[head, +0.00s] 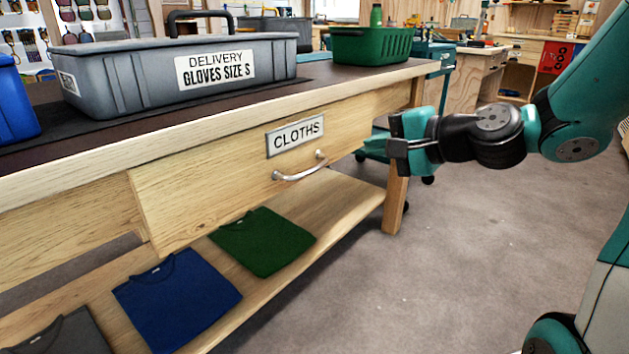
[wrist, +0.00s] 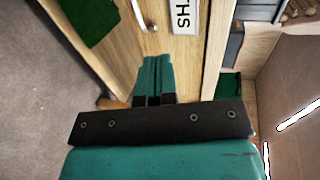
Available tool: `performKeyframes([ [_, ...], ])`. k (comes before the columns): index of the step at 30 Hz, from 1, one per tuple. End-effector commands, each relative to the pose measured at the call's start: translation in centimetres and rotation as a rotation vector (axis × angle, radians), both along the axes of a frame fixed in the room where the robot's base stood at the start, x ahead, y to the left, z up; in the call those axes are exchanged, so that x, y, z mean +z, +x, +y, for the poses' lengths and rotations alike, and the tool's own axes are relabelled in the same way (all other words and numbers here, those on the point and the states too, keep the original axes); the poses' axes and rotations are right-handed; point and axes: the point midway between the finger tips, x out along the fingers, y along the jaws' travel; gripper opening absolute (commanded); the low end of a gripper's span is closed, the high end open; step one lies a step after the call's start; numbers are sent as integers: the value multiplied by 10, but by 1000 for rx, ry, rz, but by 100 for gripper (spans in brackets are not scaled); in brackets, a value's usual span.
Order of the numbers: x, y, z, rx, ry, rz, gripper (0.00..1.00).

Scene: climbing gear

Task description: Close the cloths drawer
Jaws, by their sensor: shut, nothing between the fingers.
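The cloths drawer (head: 225,170) is a pale wooden drawer in the workbench, with a white CLOTHS label (head: 295,135) and a silver bar handle (head: 300,167). Its front stands out from the bench frame, so it is partly open. My gripper (head: 392,147) is shut and empty, to the right of the handle near the right end of the drawer front. In the wrist view the shut fingers (wrist: 154,68) point toward the wooden drawer front (wrist: 177,55), with the handle (wrist: 143,15) and part of the label (wrist: 184,14) beyond. I cannot tell whether the fingertips touch the wood.
On the bench top (head: 120,125) stand a grey GLOVES SIZE S crate (head: 130,75), a green basket (head: 372,45) and a blue bin (head: 15,105). Folded green (head: 262,241) and blue (head: 175,300) shirts lie on the shelf below. The floor (head: 430,270) in front is clear.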

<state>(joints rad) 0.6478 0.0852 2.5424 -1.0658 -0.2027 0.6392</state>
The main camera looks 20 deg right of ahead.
Motion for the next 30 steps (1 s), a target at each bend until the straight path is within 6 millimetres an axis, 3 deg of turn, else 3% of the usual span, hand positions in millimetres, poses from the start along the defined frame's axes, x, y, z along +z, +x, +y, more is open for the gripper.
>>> performKeyframes([
  [5, -6, -4, 8, 4, 7, -13, 0],
  [11, -12, 17, 21, 9, 6, -12, 0],
  [14, -4, 22, 20, 9, 17, -10, 0],
  [25, -13, 38, 30, 3, 9, -4, 0],
  [30, -29, 72, 48, 7, 6, -11, 0],
])
